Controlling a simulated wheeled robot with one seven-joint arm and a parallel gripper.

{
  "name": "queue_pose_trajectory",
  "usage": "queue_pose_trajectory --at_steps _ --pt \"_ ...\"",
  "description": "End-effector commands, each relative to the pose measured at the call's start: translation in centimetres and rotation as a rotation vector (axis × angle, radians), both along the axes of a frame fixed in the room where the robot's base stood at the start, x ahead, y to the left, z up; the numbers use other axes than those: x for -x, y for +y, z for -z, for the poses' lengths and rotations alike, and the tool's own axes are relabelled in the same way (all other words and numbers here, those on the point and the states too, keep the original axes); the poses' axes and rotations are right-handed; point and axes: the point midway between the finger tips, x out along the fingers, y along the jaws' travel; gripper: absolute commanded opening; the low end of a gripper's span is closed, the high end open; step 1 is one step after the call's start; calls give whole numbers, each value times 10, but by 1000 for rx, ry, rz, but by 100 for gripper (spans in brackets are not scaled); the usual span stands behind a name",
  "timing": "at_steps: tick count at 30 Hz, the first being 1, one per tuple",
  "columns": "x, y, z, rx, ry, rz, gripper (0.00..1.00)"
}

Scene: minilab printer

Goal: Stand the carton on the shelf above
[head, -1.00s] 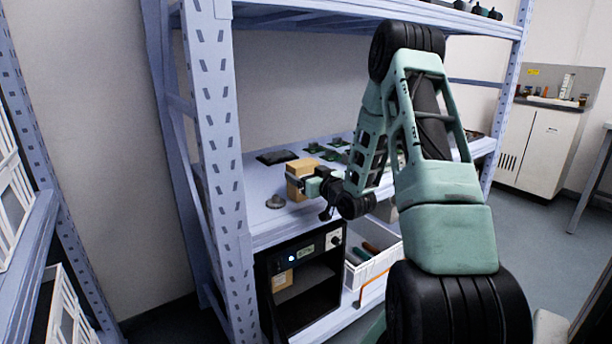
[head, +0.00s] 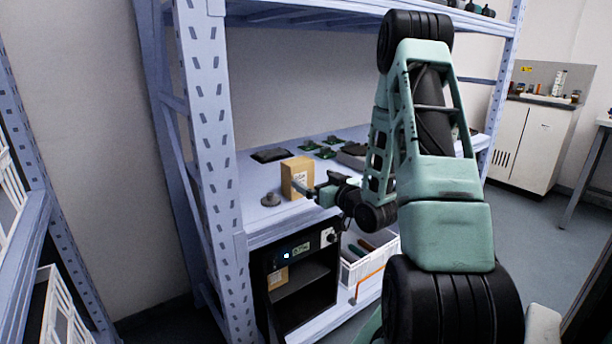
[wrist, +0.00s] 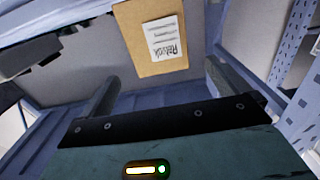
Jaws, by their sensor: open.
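The carton (head: 298,177) is a tan box with a white label. It stands upright on the middle shelf (head: 262,232) of the blue rack, near the front edge. In the wrist view the carton (wrist: 152,38) shows beyond the fingertips, its printed label facing the camera. My gripper (head: 312,190) is at the carton's right front in the head view. In the wrist view my gripper (wrist: 160,80) has its two fingers wide apart with nothing between them, and the carton looks clear of both.
A grey round knob-like part (head: 270,199) sits left of the carton. A black flat item (head: 271,155) and several green parts (head: 322,147) lie behind. Below are a black printer-like box (head: 300,280) and a white bin (head: 358,268). A rack upright (head: 210,120) stands at left.

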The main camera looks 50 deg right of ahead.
Motion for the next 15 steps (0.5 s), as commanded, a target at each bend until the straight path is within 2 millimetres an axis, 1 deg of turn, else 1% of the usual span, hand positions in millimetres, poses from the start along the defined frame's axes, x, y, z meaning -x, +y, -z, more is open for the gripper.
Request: queue_pose_trajectory --at_steps 1,3,6,9,15 --pt "10 2 1 -1 2 1 100" --pt "20 5 0 -2 1 2 100" --pt "32 7 0 0 1 1 100" --pt "38 9 0 0 0 0 100" --pt "41 10 0 1 -1 0 100"
